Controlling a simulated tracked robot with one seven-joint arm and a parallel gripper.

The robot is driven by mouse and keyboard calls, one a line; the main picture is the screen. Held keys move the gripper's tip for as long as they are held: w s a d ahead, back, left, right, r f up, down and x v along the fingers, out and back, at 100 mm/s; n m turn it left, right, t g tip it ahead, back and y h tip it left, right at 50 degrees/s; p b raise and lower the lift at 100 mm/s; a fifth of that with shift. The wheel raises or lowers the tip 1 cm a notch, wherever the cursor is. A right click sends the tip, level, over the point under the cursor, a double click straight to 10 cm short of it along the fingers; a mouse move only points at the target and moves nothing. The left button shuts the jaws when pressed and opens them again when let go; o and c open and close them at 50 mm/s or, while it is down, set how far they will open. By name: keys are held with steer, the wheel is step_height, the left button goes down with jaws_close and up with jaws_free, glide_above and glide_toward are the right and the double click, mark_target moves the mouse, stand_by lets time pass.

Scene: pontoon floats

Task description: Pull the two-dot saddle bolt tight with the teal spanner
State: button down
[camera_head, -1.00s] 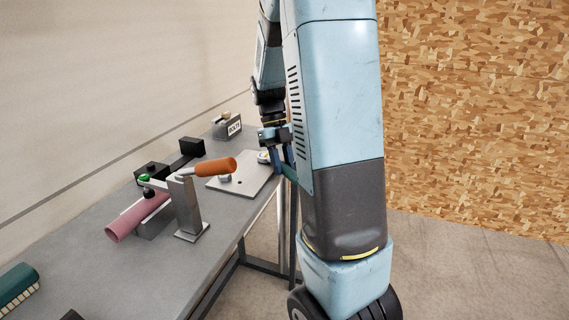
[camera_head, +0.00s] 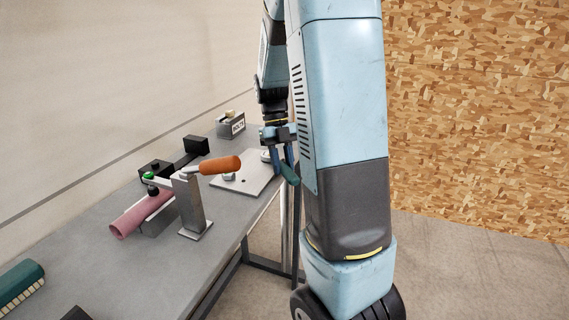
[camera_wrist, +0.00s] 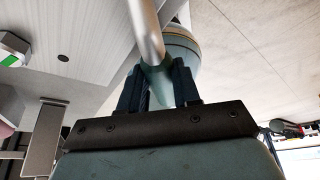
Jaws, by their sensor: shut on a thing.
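My gripper (camera_head: 283,158) is at the near right edge of a pale plate (camera_head: 256,180) on the bench. It is shut on the teal spanner (camera_head: 290,174), whose handle sticks out past the bench edge. In the wrist view the spanner's teal handle (camera_wrist: 157,85) lies between the two dark fingers, and its silver shaft (camera_wrist: 145,30) runs up out of the picture. One bolt (camera_head: 230,177) stands on the near left of the plate; another (camera_head: 265,155) stands at the far side, beside my gripper. Their dots cannot be read, and the spanner's jaw end is hidden.
A labelled bolt box (camera_head: 231,125) and black blocks (camera_head: 196,146) stand behind. A teal brush (camera_head: 20,286) lies near left.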

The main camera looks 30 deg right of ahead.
steer(key=shift+a, duration=0.15)
steer(key=shift+a+m, duration=0.3)
steer(key=shift+m, duration=0.2)
steer(key=shift+w+y, duration=0.1)
steer(key=shift+y, duration=0.2)
steer(key=shift+d, duration=0.1)
stand_by(0.5)
steer(key=shift+d+n, duration=0.4)
steer(key=shift+n, duration=0.1)
steer(key=shift+r, duration=2.35)
